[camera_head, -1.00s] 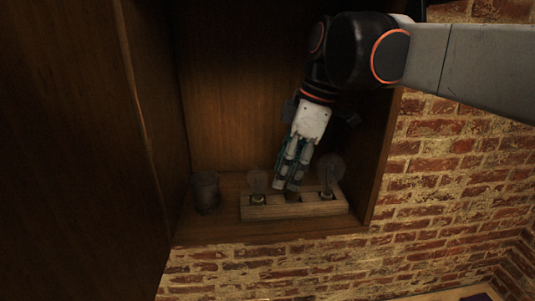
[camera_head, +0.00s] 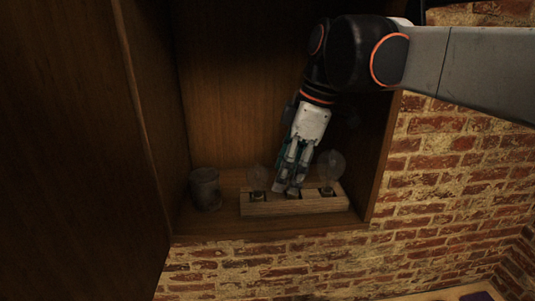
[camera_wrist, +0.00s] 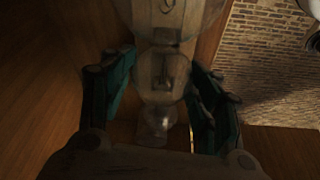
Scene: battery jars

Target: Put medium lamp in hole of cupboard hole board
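The hole board (camera_head: 292,208) is a light wooden block on the cupboard floor near the front edge. One clear glass lamp (camera_head: 257,178) stands at its left end. A larger clear lamp (camera_head: 331,166) stands at its right end. My gripper (camera_head: 284,186) points down at the middle of the board, between these lamps. In the wrist view, a clear bulb (camera_wrist: 160,85), apparently the medium lamp, lies between my two teal fingers. Whether the fingers touch it is unclear. Its lower end is hidden, so its seating in the middle hole cannot be seen.
A grey glass jar (camera_head: 205,189) stands on the cupboard floor (camera_head: 232,228) left of the board. The cupboard's side wall (camera_head: 380,165) rises close on the right. An open wooden door (camera_head: 70,150) fills the left. Brick wall (camera_head: 450,185) lies outside.

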